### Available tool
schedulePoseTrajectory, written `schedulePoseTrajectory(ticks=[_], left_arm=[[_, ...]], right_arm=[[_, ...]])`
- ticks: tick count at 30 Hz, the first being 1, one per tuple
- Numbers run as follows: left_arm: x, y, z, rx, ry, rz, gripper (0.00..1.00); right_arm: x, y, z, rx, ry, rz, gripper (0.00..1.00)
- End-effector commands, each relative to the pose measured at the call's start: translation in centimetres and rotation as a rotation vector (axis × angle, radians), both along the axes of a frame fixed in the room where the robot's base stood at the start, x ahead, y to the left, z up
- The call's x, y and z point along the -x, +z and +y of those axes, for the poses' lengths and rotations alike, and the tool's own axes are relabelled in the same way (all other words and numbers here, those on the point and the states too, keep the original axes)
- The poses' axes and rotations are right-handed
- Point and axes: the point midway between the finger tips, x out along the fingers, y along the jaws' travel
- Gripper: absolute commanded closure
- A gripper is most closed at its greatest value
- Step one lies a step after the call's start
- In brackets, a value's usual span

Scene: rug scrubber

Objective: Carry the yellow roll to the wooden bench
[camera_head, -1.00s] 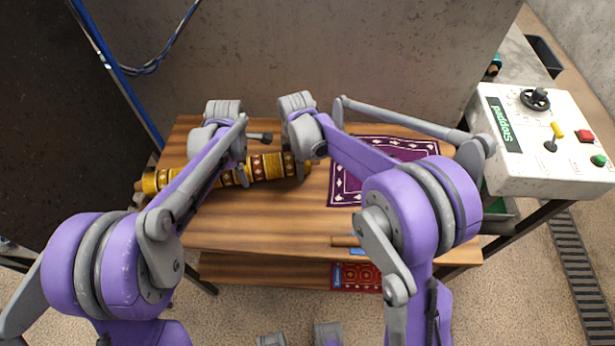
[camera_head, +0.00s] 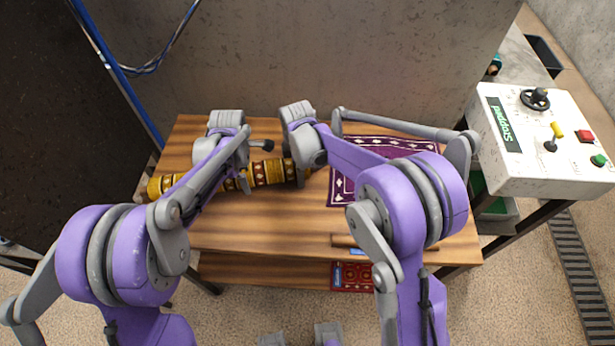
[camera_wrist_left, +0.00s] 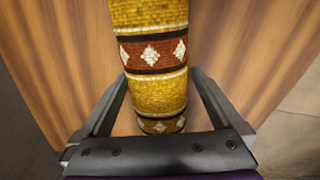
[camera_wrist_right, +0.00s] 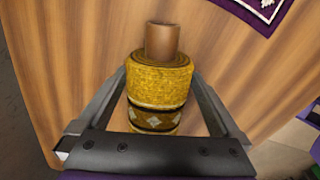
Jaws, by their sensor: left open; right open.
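The yellow roll (camera_head: 270,173) with brown diamond bands lies on the wooden bench (camera_head: 260,225), left of the purple rug. My left gripper (camera_head: 246,181) is open over the middle part of the roll. In the left wrist view the roll (camera_wrist_left: 153,92) runs between the open fingers (camera_wrist_left: 160,105). My right gripper (camera_head: 303,177) is open at the roll's right end. In the right wrist view the roll (camera_wrist_right: 158,88) and its brown core end (camera_wrist_right: 162,42) show between the open fingers (camera_wrist_right: 158,98). My arms hide parts of the roll in the head view.
A purple patterned rug (camera_head: 350,180) lies flat on the bench to the right. A white control box (camera_head: 540,140) with a "Stopped" display stands at the right. A grey wall (camera_head: 300,50) is behind. A red rug (camera_head: 352,275) lies on the lower shelf.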

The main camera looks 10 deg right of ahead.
Motion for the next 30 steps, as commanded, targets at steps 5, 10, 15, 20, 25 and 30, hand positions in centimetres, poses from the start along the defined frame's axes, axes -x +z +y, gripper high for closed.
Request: schedulePoseTrajectory(ticks=[5,10,15,20,25,30], left_arm=[[0.0,0.7,0.0,0.0,0.0,0.0,0.0],[0.3,3.6,0.0,0.0,0.0,0.0,0.0],[0.5,7.3,0.0,0.0,0.0,0.0,0.0],[0.7,10.1,0.0,0.0,0.0,0.0,0.0],[0.8,11.7,0.0,0.0,0.0,0.0,0.0],[0.8,12.0,0.0,0.0,0.0,0.0,0.0]], right_arm=[[0.0,0.0,0.0,0.0,0.0,0.0,0.0],[0.0,0.0,0.0,0.0,0.0,0.0,0.0],[0.0,0.0,0.0,0.0,0.0,0.0,0.0],[0.0,0.0,0.0,0.0,0.0,0.0,0.0],[0.0,0.0,0.0,0.0,0.0,0.0,0.0],[0.1,1.4,0.0,0.0,0.0,0.0,0.0]])
